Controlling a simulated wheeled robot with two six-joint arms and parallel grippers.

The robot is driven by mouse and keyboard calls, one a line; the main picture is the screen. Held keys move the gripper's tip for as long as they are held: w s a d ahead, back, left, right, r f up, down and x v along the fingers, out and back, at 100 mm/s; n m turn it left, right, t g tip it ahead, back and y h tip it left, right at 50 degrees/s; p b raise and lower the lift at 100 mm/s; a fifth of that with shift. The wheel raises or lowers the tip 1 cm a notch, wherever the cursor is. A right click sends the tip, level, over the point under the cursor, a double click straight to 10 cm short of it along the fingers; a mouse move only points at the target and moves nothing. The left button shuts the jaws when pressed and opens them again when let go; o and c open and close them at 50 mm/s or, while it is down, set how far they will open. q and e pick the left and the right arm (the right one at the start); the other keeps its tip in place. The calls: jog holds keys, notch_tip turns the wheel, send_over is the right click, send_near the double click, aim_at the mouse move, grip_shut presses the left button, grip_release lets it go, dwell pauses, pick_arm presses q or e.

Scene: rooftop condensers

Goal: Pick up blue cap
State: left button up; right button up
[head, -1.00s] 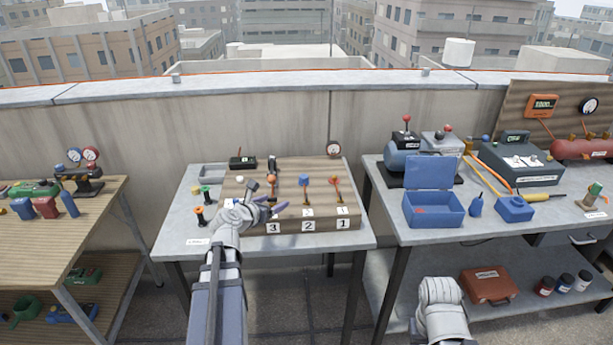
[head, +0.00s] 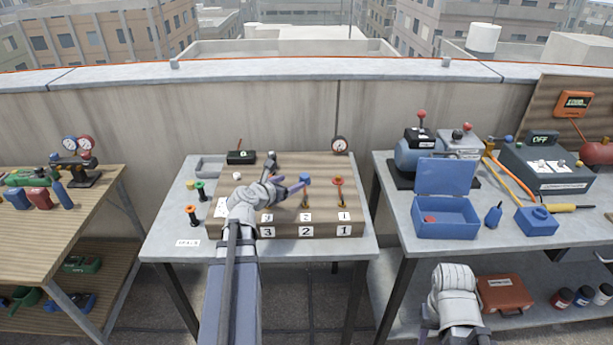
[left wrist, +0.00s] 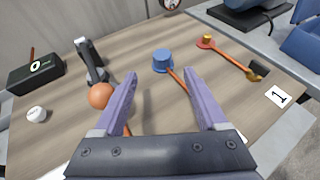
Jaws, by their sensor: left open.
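The blue cap (head: 305,179) sits on top of a copper-coloured pipe at station 2 on the wooden board (head: 290,230). In the left wrist view the blue cap (left wrist: 163,60) lies ahead of the fingers, between their lines and apart from both. My left gripper (head: 296,189) is open and empty, just left of the cap in the head view. In the left wrist view its two purple fingers (left wrist: 160,100) are spread wide. An orange ball (left wrist: 100,95) is beside the left finger. My right arm shows at the lower right, but its fingers cannot be made out.
A red-and-brass fitting (left wrist: 206,42) on a pipe stands right of the cap. A black hand tool (left wrist: 90,60), a white cap (left wrist: 37,114) and a black box (head: 241,157) are to the left. A gauge (head: 339,145) stands behind. An open blue box (head: 445,215) is on the right table.

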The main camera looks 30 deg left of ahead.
aim_at(302, 178)
pick_arm(q)
jog(key=shift+f+b+x, duration=0.1)
jog(key=shift+b+x, duration=0.75)
jog(key=shift+x, duration=1.1)
jog(key=shift+f+b+x, duration=0.15)
jog(key=shift+b+x, duration=0.7)
jog(key=shift+x, duration=1.15)
jog(key=shift+s+d+r, duration=0.15)
jog(key=shift+d, duration=0.05)
jog(key=shift+c, duration=0.5)
grip_shut()
